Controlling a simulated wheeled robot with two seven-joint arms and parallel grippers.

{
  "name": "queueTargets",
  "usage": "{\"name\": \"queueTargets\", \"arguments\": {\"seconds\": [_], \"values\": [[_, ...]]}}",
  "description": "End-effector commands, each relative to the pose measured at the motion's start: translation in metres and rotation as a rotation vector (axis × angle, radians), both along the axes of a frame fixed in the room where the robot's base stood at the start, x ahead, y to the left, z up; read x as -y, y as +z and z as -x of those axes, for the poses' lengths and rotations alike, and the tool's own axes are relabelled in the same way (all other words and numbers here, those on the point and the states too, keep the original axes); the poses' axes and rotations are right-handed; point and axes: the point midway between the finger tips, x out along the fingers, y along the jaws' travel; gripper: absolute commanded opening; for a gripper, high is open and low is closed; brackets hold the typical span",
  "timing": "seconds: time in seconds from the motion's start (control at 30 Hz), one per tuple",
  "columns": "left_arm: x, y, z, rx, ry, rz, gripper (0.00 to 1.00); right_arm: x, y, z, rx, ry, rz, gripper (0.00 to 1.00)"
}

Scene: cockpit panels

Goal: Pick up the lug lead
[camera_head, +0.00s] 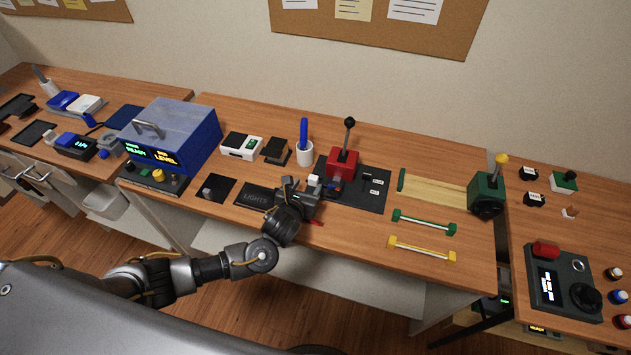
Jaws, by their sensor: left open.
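My left gripper (308,190) is over the middle table, just left of the red lever box and above the right end of the dark "LIGHTS" plate. It is open. A small white block shows at its fingers and a small red piece (316,223) shows just beside its wrist; contact cannot be told. I cannot tell for sure which thing is the lug lead. My right gripper is not in view.
A red lever box (342,163) stands on a dark panel (372,192) close to the gripper. A blue instrument box (190,133) stands left, a white cup with a blue pen (304,155) behind. A green lever box (487,196) stands right. The front right tabletop is mostly clear.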

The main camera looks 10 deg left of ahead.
Motion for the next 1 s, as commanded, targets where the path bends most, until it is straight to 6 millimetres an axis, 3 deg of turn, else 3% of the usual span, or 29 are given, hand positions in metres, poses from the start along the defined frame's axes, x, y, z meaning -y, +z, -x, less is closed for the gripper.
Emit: {"name": "queueTargets", "arguments": {"seconds": [0.27,0.6,0.93,1.0], "values": [[0.000,-0.003,-0.009,0.000,0.002,0.000,0.53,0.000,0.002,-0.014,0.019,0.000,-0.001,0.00],[0.006,-0.020,-0.047,-0.001,0.004,-0.001,0.53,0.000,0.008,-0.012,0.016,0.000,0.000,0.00],[0.006,-0.023,-0.053,-0.001,0.003,0.001,0.53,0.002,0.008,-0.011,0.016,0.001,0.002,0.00],[0.006,-0.023,-0.053,-0.001,0.003,0.001,0.44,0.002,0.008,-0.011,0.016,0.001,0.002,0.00]]}}
